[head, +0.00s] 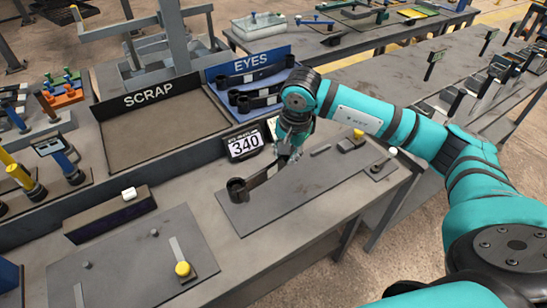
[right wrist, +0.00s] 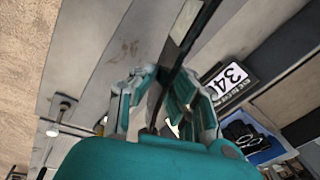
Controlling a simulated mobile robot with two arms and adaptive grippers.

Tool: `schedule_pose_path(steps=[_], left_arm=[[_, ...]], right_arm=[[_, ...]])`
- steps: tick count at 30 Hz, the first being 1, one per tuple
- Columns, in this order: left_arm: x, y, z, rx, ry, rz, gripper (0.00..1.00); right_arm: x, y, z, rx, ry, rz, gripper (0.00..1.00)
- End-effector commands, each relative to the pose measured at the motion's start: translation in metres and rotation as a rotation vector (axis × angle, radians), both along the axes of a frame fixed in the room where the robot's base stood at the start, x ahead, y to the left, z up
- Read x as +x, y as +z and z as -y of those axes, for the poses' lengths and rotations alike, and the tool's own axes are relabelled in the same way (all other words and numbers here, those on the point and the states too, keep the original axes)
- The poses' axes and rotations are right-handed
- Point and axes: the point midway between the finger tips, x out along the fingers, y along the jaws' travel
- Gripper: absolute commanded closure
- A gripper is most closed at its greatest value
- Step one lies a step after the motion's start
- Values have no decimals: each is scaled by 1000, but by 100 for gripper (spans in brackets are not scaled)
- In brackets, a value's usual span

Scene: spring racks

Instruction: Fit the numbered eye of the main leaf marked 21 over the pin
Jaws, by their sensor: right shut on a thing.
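A dark leaf (head: 262,177) with a round eye (head: 237,190) at its left end is over the grey plate (head: 320,180) on the bench. My right gripper (head: 287,150) is shut on the leaf near its right end. In the right wrist view the dark leaf (right wrist: 190,50) runs between the fingers of my right gripper (right wrist: 168,105) and out of the top edge. I cannot read the number 21, and I cannot make out the pin or whether the eye is around it. My left gripper is out of view.
A display reading 340 (head: 244,144) stands behind the plate. The EYES tray (head: 215,90) holds several dark leaves. The SCRAP tray (head: 160,130) looks empty. A yellow knob (head: 356,137) and a white-tipped lever (head: 386,160) are at the plate's right end.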

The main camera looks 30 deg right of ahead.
Motion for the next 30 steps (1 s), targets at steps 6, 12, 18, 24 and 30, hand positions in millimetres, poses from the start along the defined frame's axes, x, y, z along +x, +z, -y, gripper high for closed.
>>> schedule_pose_path(steps=[6, 12, 18, 24, 30], left_arm=[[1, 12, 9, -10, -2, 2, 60], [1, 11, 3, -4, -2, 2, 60], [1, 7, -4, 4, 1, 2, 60], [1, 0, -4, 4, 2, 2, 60], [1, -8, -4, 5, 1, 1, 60]], right_arm=[[15, -12, 35, -13, -295, 15, 100], [18, -19, 43, -17, -365, 21, 100], [18, -27, 43, -16, -364, 21, 100], [17, -42, 43, -17, -363, 20, 100], [17, -58, 43, -18, -362, 21, 100]])
